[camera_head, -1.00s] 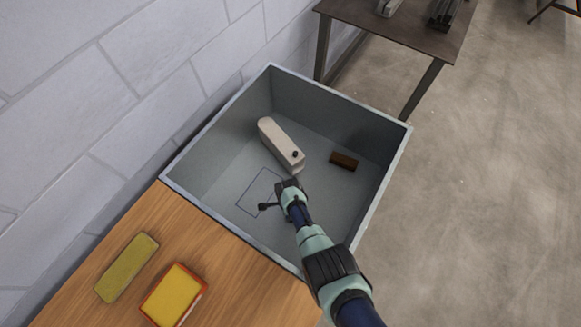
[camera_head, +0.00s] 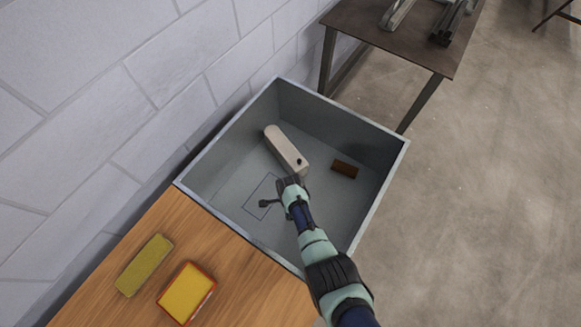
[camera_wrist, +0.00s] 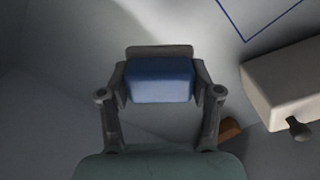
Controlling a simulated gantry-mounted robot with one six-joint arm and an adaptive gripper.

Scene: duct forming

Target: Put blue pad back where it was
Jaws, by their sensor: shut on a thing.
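My gripper (camera_wrist: 160,84) is shut on the blue pad (camera_wrist: 160,88), which sits between its two fingers in the wrist view. In the head view my gripper (camera_head: 288,187) is inside the grey bin (camera_head: 232,143), and the pad is hidden there. A thin blue outline (camera_head: 250,207) is drawn on the bin floor, left of my gripper in the head view. Part of this outline also shows at the upper right of the wrist view (camera_wrist: 246,40), apart from the pad. I cannot tell how high the pad is above the floor.
A pale block with a dark knob (camera_head: 284,149) and a brown block (camera_head: 345,169) lie in the bin. A wooden top (camera_head: 215,250) adjoins the bin and bears a green-yellow pad (camera_head: 145,265) and a red-edged yellow pad (camera_head: 187,293). A block wall stands left.

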